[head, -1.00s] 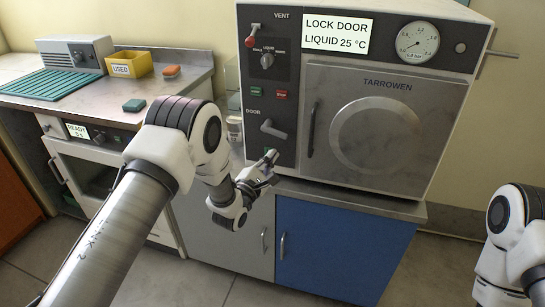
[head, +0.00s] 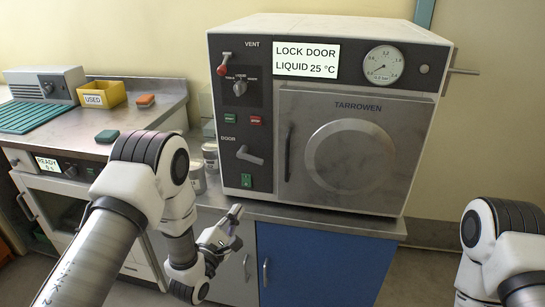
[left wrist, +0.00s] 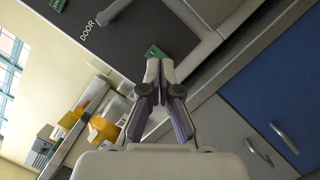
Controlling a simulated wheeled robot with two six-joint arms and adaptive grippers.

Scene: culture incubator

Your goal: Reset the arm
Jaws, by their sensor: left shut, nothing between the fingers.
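My left arm comes in from the left in the head view. Its gripper (head: 234,217) is shut and empty, in front of the counter edge, below and left of the autoclave's green switch. In the left wrist view the same gripper (left wrist: 158,68) shows its two fingertips together with nothing between them. The autoclave (head: 345,150) stands on the counter with its round-panelled door closed. Its screen (head: 306,62) reads LOCK DOOR, LIQUID 25 °C. The door lever (head: 250,155) is tilted down to the right. My right arm shows at the right edge, but its gripper is out of frame.
Lidded jars (head: 211,158) stand left of the autoclave. On the left bench are a yellow USED bin (head: 102,94), two sponges, a teal mat (head: 30,117) and a grey device (head: 48,84). A blue cabinet door (head: 310,262) is below the counter. Floor shows between the arms.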

